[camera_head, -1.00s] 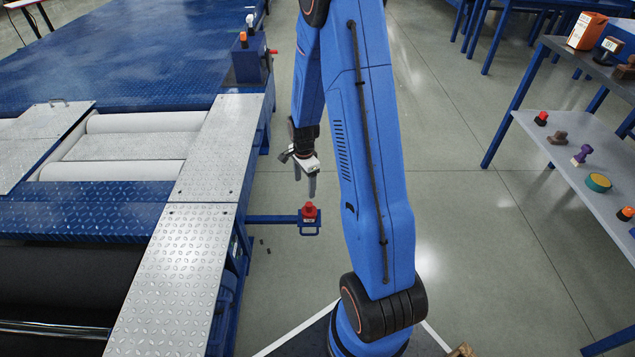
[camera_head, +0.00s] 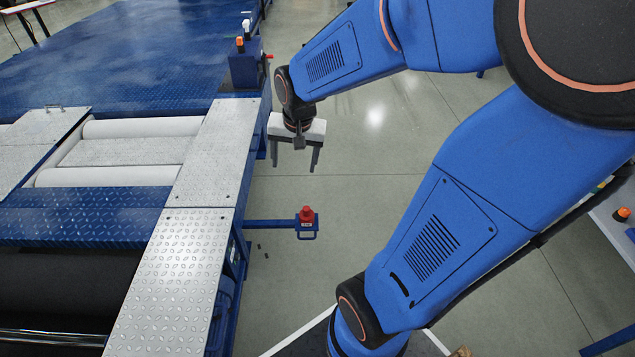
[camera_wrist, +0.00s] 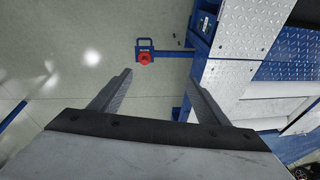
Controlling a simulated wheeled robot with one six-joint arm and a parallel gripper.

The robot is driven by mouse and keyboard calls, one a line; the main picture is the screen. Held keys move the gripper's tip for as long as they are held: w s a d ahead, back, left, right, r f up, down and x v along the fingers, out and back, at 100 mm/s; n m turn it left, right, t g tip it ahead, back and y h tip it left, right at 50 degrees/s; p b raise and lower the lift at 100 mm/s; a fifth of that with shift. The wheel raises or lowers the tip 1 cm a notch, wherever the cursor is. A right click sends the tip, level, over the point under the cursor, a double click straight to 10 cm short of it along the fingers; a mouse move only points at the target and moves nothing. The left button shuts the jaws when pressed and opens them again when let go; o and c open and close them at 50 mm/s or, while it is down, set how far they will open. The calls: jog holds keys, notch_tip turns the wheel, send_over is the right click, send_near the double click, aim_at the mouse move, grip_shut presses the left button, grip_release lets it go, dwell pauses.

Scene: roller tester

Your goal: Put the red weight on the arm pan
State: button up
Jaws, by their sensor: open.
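The red weight (camera_head: 306,213) sits upright on the small blue arm pan (camera_head: 308,232), at the end of a blue bar out from the tester's side. In the wrist view the red weight (camera_wrist: 144,58) also shows on the pan, beyond the fingertips and apart from them. My gripper (camera_head: 297,168) is open and empty. It hangs above and behind the pan in the head view, with clear space between. In the wrist view its two fingers (camera_wrist: 160,78) stand wide apart with nothing between them.
The roller tester (camera_head: 212,150) with its chequered steel plates fills the left. A blue post box (camera_head: 245,68) with an orange-topped button stands near my gripper. A shelf (camera_head: 610,215) with an orange-topped item is partly hidden by my arm at right.

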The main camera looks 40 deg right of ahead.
jog(key=s+a+r+n+t, duration=0.1)
jog(key=s+r+n, duration=0.3)
jog(key=s, duration=0.4)
jog(key=s+a+r+n+t, duration=0.1)
jog(key=s+a+r+n, duration=0.2)
jog(key=s, duration=0.6)
jog(key=shift+a+r+n, duration=0.25)
jog(key=shift+r+n, duration=0.15)
jog(key=shift+r, duration=0.1)
